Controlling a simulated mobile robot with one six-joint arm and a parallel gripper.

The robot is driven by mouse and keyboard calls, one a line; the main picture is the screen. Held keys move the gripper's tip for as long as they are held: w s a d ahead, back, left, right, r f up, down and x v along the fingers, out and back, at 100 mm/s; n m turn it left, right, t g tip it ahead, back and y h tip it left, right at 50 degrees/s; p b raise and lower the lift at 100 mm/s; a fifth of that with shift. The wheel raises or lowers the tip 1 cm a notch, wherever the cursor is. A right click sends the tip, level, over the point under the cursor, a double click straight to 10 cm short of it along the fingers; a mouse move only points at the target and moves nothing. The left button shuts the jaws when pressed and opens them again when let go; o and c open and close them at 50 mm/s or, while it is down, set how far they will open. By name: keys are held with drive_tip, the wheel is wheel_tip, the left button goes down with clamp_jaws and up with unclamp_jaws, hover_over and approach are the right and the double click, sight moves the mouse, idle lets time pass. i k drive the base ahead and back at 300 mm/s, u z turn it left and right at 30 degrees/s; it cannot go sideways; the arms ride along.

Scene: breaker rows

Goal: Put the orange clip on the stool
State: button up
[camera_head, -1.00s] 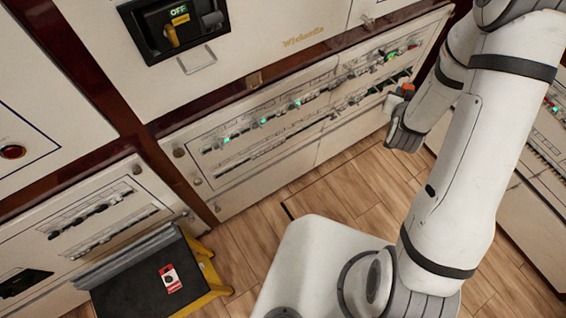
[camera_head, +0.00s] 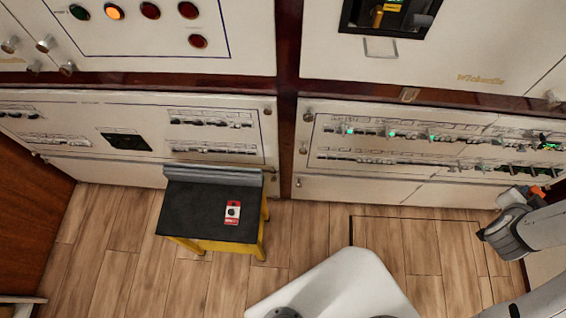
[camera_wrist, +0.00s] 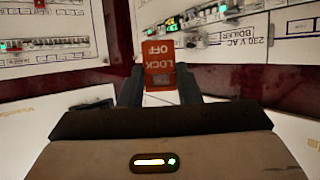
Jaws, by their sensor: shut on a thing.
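My gripper (camera_wrist: 159,84) is shut on the orange clip (camera_wrist: 158,62), which stands up between the two dark fingers in the wrist view and reads "LOCK OFF". In the head view the orange clip (camera_head: 537,191) is a small patch at the far right, by my gripper (camera_head: 526,193) in front of the lower breaker panel. The stool (camera_head: 185,208) stands left of centre, with a black top, a grey raised back edge and yellow legs. My gripper is well to the right of the stool, not over it.
A red and white card (camera_head: 232,212) lies on the stool's top, right of its middle. Cabinet panels with breaker rows (camera_head: 390,145) line the wall behind.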

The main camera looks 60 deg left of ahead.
sight(185, 215)
drive_tip(key=u, duration=0.05)
drive_tip(key=k, duration=1.2)
drive_tip(key=u, duration=1.9)
drive_tip(key=i, duration=0.5)
drive_tip(key=z, duration=0.45)
drive_tip(key=k, duration=0.15)
drive_tip(key=u, duration=0.3)
